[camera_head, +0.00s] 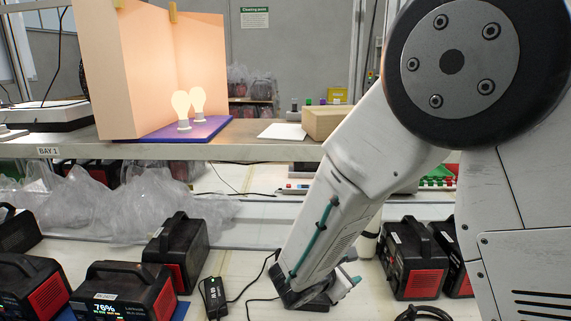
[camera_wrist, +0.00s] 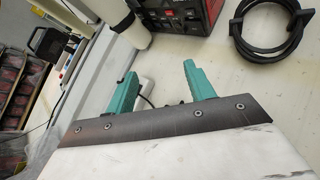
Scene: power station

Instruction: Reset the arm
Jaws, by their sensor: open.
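My arm reaches down from the upper right in the head view, its lower end low over the white worktop. In the wrist view my gripper (camera_wrist: 160,84) shows two teal fingers set well apart, with nothing held between them. A thin black cable and a small white piece show behind the fingers. In the head view the gripper end is mostly hidden by my own wrist, and only a bit of teal shows near the worktop.
Black-and-red power stations stand left (camera_head: 177,252) and right (camera_head: 413,258) of my arm. A black adapter (camera_head: 214,298) with a cable lies just left. A coiled black cable (camera_wrist: 268,32) lies at right in the wrist view. Above is a shelf (camera_head: 240,152) with two lit bulbs.

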